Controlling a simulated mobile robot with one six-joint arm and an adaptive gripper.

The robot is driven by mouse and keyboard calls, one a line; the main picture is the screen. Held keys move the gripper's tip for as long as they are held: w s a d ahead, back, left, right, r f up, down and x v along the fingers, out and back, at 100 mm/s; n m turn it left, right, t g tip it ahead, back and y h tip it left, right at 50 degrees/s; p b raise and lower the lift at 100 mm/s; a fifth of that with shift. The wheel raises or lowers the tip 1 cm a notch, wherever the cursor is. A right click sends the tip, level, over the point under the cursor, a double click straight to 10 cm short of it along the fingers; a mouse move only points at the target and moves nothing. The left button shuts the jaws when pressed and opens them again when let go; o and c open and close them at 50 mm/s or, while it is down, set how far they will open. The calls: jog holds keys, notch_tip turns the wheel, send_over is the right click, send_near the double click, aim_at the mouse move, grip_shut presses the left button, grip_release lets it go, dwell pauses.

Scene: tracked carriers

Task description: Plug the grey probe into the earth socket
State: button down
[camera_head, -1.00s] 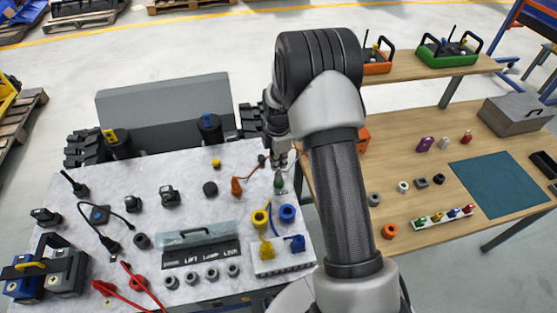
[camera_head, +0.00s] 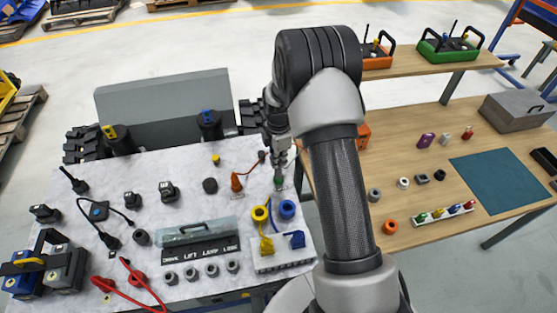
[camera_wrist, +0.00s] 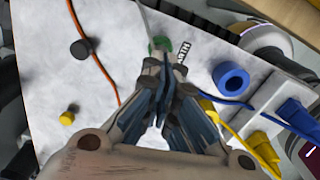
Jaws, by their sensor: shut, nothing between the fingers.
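My gripper (camera_head: 280,160) is shut and empty. It points down over the far right part of the white board (camera_head: 190,212). Just below its fingertips is a green piece (camera_head: 279,181). In the wrist view this green piece (camera_wrist: 160,45) shows just beyond the fingers (camera_wrist: 160,118), beside a printed label that seems to read EARTH. The fingers partly hide it, so I cannot tell whether they touch it or whether anything sits in it. I cannot single out the grey probe for sure. A small light grey piece (camera_head: 444,140) stands on the wooden bench between a purple and a red one.
An orange cone (camera_head: 237,183) with an orange lead stands left of the gripper. A blue ring (camera_head: 287,208), a yellow ring (camera_head: 260,213) and a white block (camera_head: 285,261) with plugs are nearer. A teal mat (camera_head: 500,183) lies clear on the bench.

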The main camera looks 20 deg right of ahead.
jog(key=shift+s+f, duration=0.2)
jog(key=shift+f, duration=0.05)
jog(key=shift+w+r+p, duration=0.15)
jog(key=shift+r+p, duration=0.9)
jog(key=shift+r, duration=0.55)
jog(key=s+a+r+m+t, duration=0.1)
jog(key=s+a+r+m, duration=0.15)
jog(key=r, duration=0.85)
jog(key=s+a+r+m, duration=0.2)
jog(key=s+r, duration=0.2)
jog(key=r, duration=0.7)
jog(key=s+a+r+m+t, duration=0.1)
jog(key=s+a+r+m, duration=0.2)
jog(key=s+m, duration=0.3)
jog(key=s+a+r+m+t, duration=0.2)
jog(key=s+m, duration=0.5)
jog(key=s, duration=1)
jog(key=shift+s+a+r+t, duration=0.15)
jog(key=shift+a+r+t, duration=0.15)
jog(key=shift+a+r, duration=0.35)
